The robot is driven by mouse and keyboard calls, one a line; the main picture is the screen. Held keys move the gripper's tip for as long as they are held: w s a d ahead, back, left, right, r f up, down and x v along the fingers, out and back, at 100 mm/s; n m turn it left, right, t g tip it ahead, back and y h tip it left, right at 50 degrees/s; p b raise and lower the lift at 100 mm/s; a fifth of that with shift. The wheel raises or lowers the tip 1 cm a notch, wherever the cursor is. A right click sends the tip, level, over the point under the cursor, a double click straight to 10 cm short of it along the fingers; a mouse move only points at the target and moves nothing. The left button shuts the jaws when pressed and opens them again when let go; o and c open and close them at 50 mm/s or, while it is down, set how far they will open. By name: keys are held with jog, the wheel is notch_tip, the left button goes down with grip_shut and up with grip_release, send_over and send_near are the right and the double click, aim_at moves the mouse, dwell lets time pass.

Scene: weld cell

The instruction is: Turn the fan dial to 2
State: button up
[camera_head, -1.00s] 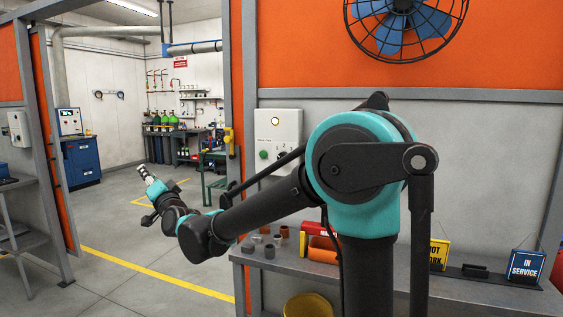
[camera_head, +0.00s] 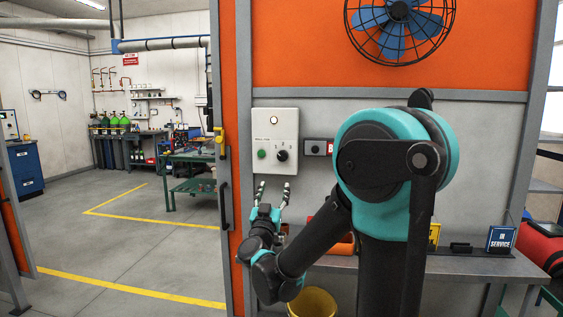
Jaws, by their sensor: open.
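The fan dial (camera_head: 282,156) is a black knob with a light mark on the right of a pale control box (camera_head: 274,133) on the wall. Its exact setting is too small to read. A green button (camera_head: 262,154) sits to its left and a lamp (camera_head: 274,117) above. The blue-bladed fan (camera_head: 400,28) hangs on the orange panel at upper right. My gripper (camera_head: 272,187) is open and empty, with its two fingers pointing up. In the picture it is just below the box, apart from the dial; its depth from the wall is hard to tell.
A dark switch box (camera_head: 318,147) is mounted right of the control box. A grey bench (camera_head: 450,265) runs along the wall below, with an IN SERVICE sign (camera_head: 501,239) on it. A yellow bucket (camera_head: 312,303) stands underneath. The floor (camera_head: 120,255) at left is open.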

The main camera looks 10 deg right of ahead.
aim_at(282, 159)
jog(key=x, duration=1.6)
jog(key=shift+w+r, duration=0.2)
jog(key=shift+w, duration=0.2)
jog(key=c, duration=1.2)
